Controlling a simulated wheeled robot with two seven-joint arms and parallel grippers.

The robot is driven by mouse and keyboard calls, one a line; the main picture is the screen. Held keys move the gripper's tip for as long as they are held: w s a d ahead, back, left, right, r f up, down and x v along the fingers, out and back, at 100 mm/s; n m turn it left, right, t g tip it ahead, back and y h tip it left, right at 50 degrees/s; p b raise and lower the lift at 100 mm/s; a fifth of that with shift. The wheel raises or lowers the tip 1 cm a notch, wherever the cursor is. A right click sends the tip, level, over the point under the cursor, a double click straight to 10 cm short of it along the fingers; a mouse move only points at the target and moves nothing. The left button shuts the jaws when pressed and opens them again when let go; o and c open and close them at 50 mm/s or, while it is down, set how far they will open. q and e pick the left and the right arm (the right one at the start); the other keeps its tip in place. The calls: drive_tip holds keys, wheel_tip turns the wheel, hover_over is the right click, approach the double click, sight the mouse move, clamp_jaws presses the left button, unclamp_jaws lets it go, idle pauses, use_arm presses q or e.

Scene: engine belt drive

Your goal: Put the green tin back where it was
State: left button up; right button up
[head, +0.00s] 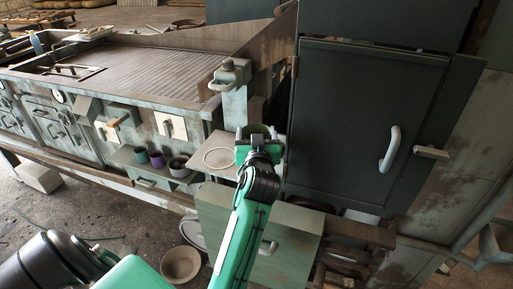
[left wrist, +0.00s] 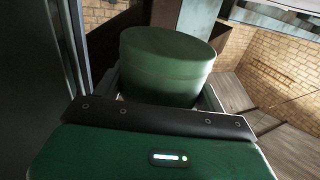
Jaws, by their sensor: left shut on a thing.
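The green tin (left wrist: 168,62) is a squat cylinder with a rounded lid, seen large in the left wrist view. My left gripper (left wrist: 165,98) is shut on it, one finger on each side. In the head view the tin (head: 257,129) shows only in part behind my left gripper (head: 259,140), at the right end of a small pale shelf (head: 197,160). I cannot tell whether the tin touches the shelf. A pale ring (head: 219,158) lies on the shelf just left of the gripper. My right gripper is not in view.
A dark cabinet door (head: 360,120) with a pale handle (head: 390,149) stands close on the right. A post with a knob (head: 230,72) rises behind the shelf. Small pots (head: 157,159) stand lower left. A bowl (head: 180,265) lies on the floor below.

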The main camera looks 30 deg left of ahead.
use_arm(q)
drive_tip(key=shift+f, duration=0.75)
wheel_tip(320, 180, down, 3)
drive_tip(key=shift+r, duration=0.15)
drive_tip(key=shift+f, duration=0.45)
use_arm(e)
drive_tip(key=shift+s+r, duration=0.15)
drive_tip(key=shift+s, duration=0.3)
use_arm(q)
drive_tip(key=shift+f, duration=0.1)
drive_tip(key=o, duration=0.6)
drive_tip(key=shift+f, duration=0.1)
drive_tip(key=o, duration=0.5)
drive_tip(key=shift+c, duration=0.2)
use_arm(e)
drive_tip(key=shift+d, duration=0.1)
use_arm(q)
drive_tip(key=shift+r, duration=0.2)
